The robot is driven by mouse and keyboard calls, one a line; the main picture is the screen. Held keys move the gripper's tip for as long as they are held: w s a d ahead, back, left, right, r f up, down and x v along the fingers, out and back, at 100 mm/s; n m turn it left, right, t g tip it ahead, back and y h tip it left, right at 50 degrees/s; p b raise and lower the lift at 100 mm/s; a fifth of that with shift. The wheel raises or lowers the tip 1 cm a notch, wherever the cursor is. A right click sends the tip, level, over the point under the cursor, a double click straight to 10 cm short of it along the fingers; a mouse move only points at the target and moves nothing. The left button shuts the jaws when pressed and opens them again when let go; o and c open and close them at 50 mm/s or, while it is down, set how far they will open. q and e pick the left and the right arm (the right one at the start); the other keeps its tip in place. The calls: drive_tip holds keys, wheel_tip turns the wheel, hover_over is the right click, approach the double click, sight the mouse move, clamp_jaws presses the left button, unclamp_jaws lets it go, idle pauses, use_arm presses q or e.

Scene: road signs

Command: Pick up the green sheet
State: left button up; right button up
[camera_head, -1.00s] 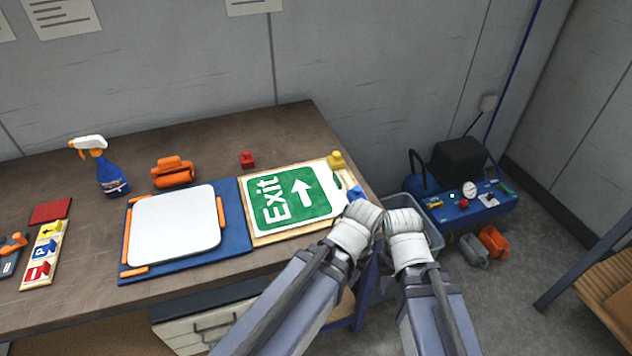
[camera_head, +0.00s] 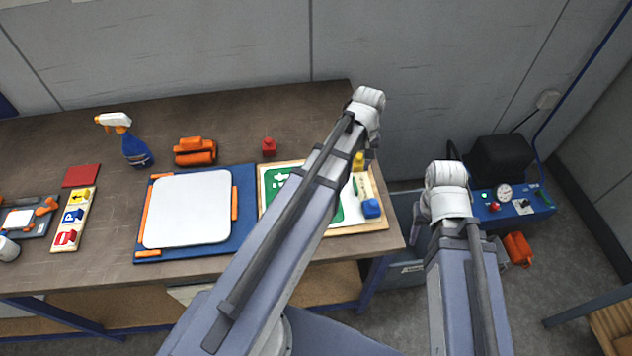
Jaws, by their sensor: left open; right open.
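The green sheet (camera_head: 331,208) with white markings lies on a white-topped wooden board (camera_head: 376,222) at the table's right end. My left arm crosses over the sheet and hides its middle, including most of the lettering. My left gripper (camera_head: 368,100) is beyond the board, near the table's far right corner, open and empty; its fingertips are hard to make out. My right gripper (camera_head: 446,174) is open and empty off the table's right edge, above the floor area. Neither gripper appears to touch the sheet.
A blue board with a white plate (camera_head: 188,208) lies left of the sheet. A yellow block (camera_head: 359,162), blue block (camera_head: 371,208) and red block (camera_head: 269,146) are near it. A grey bin (camera_head: 405,272) is beside the table.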

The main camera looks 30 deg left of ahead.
sight(355, 183)
use_arm(q)
drive_tip(key=shift+f+b, duration=0.45)
drive_tip(key=shift+b, duration=0.1)
wheel_tip(355, 183, down, 7)
drive_tip(key=b, duration=0.7)
drive_tip(key=shift+d, duration=0.1)
drive_tip(key=shift+r, duration=0.1)
drive_tip(key=shift+c, duration=0.3)
clamp_jaws()
